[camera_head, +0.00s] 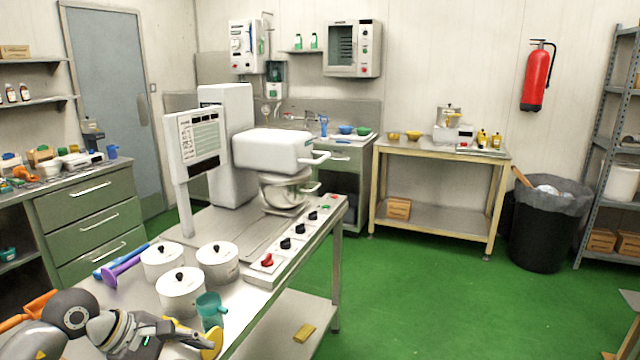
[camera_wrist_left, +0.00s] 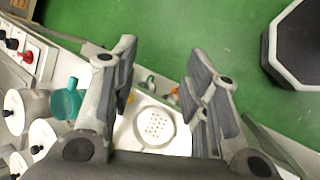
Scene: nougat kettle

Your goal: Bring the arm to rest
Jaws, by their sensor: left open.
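My left arm comes in at the lower left of the head view, and its gripper (camera_head: 150,338) is low at the near end of the steel table (camera_head: 262,322). In the left wrist view the two fingers of this gripper (camera_wrist_left: 164,75) stand wide apart with nothing held between them. A white surface with a round perforated patch (camera_wrist_left: 155,128) shows beyond and below the fingers. A teal mug (camera_head: 211,308) stands close by on the table; it also shows left of the fingers in the wrist view (camera_wrist_left: 67,101). My right gripper is in neither view.
White lidded pots (camera_head: 181,292) and a purple tool (camera_head: 124,262) sit near my left arm. The white kettle machine (camera_head: 272,150) stands farther back, beside a row of knobs (camera_head: 285,243). Open green floor (camera_head: 420,300) lies to the right. A dark octagonal object (camera_wrist_left: 300,45) shows in the wrist view.

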